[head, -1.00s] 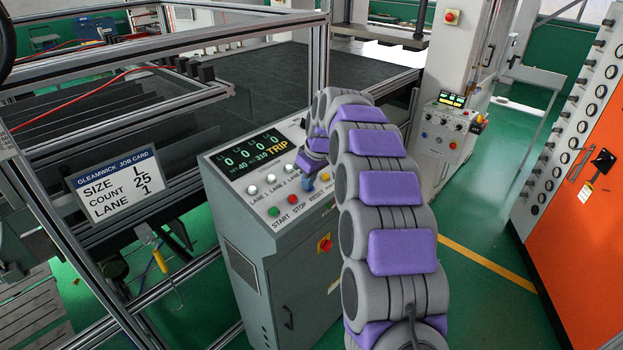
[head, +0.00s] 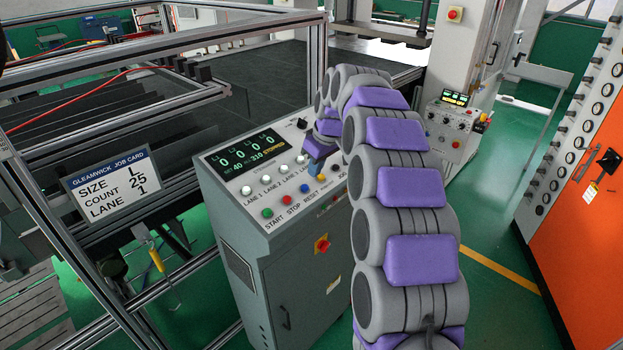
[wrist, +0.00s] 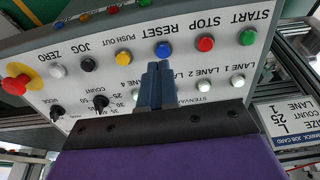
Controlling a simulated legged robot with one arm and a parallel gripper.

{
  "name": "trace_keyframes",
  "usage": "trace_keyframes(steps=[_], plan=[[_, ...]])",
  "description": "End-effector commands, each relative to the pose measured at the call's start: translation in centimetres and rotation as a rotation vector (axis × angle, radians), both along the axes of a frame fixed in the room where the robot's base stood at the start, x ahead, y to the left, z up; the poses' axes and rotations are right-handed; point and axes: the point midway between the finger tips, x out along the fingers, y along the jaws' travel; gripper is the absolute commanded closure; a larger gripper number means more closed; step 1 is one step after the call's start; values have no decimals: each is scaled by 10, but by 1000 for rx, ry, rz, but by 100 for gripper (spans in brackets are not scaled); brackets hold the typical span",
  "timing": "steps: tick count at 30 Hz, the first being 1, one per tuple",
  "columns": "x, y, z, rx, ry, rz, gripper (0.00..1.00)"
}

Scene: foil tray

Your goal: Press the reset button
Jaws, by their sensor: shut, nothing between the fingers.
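The reset button is a round blue button (wrist: 163,49) above the RESET label, which appears upside down in the wrist view. My gripper (wrist: 156,68) is shut and empty. Its blue fingertips line up just below the reset button in the wrist view; I cannot tell whether they touch it. In the head view my gripper (head: 316,168) is over the control panel (head: 250,196). The display (head: 245,155) shows zeros and yellow text reading STOPPED.
The green start button (wrist: 247,37) and several white lane buttons are close by. A red emergency knob (wrist: 15,83) is at the panel's far end. A metal frame with a job card (head: 115,185) stands left. An orange cabinet (head: 570,240) is at the right, with green floor between.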

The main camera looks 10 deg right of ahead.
Motion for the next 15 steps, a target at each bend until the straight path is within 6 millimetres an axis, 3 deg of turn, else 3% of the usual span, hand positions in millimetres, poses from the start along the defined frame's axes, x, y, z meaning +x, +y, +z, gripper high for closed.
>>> trace_keyframes(steps=[6, 15], plan=[[-9, 0, 44, -4, -6, 1, 100], [-16, -8, 69, 0, -4, 1, 100]])
